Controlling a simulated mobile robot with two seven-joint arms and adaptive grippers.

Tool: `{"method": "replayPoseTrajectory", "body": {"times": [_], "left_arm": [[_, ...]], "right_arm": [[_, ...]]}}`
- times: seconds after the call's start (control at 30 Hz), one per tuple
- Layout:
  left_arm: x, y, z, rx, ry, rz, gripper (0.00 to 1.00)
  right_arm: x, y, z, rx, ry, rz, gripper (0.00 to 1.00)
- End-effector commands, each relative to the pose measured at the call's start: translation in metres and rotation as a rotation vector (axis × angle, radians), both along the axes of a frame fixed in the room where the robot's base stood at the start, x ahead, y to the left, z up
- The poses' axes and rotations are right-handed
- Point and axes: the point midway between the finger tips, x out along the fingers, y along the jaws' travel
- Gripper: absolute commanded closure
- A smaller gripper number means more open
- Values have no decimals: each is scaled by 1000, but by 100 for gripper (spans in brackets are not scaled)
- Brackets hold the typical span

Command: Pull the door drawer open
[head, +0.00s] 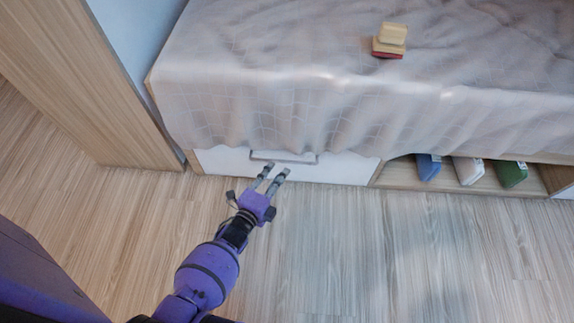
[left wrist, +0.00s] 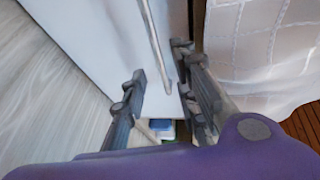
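The drawer (head: 340,169) has a white front under the bed and looks flush with the bed base. Its grey bar handle (head: 284,157) runs along the upper part of the front. My left gripper (head: 276,170) is just in front of the handle, with its two fingers apart and pointing at it. In the left wrist view, the handle (left wrist: 155,45) lies between the open fingers (left wrist: 160,80) in the picture, against the white drawer front (left wrist: 90,40). I cannot tell whether the fingers touch it. My right gripper is not in view.
A pale checked bedspread (head: 260,100) hangs just above the handle. A wooden panel (head: 90,80) stands left of the drawer. Right of it is an open shelf (head: 400,175) with blue, white and green items. Small blocks (head: 390,38) lie on the bed. The wooden floor (head: 330,240) in front is clear.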

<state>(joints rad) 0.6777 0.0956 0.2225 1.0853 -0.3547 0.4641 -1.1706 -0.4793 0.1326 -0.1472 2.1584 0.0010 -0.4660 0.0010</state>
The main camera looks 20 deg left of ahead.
Motion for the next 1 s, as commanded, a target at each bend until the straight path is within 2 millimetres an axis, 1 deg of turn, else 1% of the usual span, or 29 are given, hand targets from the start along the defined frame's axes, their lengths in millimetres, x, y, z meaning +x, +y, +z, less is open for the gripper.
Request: {"method": "replayPoseTrajectory", "body": {"times": [0.03, 0.1, 0.3, 0.47, 0.7, 0.73, 0.93, 1.0], "left_arm": [[9, -1, -4, 0, -1, -1, 72], [21, -3, -7, -1, 0, 0, 72], [47, -6, -12, -3, 2, 0, 72], [57, -7, -12, -3, 2, 1, 72], [58, -7, -12, -3, 3, 3, 72], [58, -7, -12, -3, 3, 3, 74], [58, -7, -12, -4, 3, 2, 100], [58, -7, -12, -4, 3, 2, 100]], "right_arm": [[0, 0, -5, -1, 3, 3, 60], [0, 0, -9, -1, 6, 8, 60], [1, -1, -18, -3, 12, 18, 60], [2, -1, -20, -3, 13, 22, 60], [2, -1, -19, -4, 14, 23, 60], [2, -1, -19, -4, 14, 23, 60], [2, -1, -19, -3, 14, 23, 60], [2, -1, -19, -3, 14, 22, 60]]}}
